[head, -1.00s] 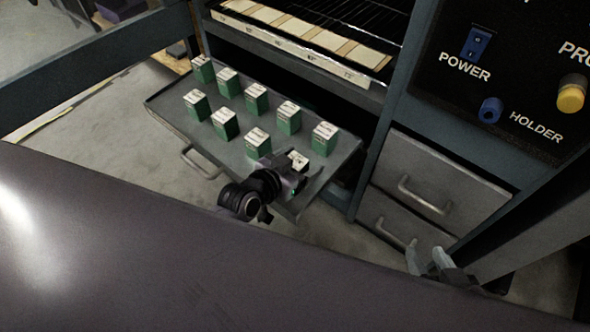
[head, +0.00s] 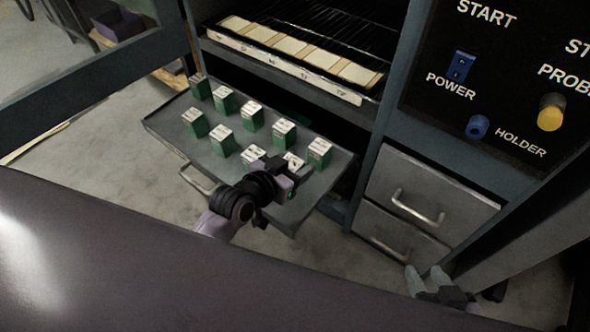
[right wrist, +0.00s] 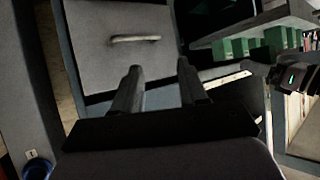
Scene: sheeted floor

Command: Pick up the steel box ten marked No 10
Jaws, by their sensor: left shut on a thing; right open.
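Several green boxes with white printed tops stand in two rows on a pulled-out grey drawer tray (head: 170,118) in the head view. Their marks are too small to read, so I cannot tell which is No 10. My left gripper (head: 284,172) is shut on the box at the near right end of the front row (head: 293,160). Only its pale top shows; the gripper hides the rest, and I cannot tell whether it touches the tray. My right gripper (head: 425,271) is open and empty, low before the closed drawers; it also shows in the right wrist view (right wrist: 158,72).
A rack with a numbered strip (head: 285,64) is above the tray. Two closed drawers (head: 425,190) with bar handles are to the right, below a panel with a power switch (head: 461,66). A cabinet post stands between tray and drawers. Floor shows at the left.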

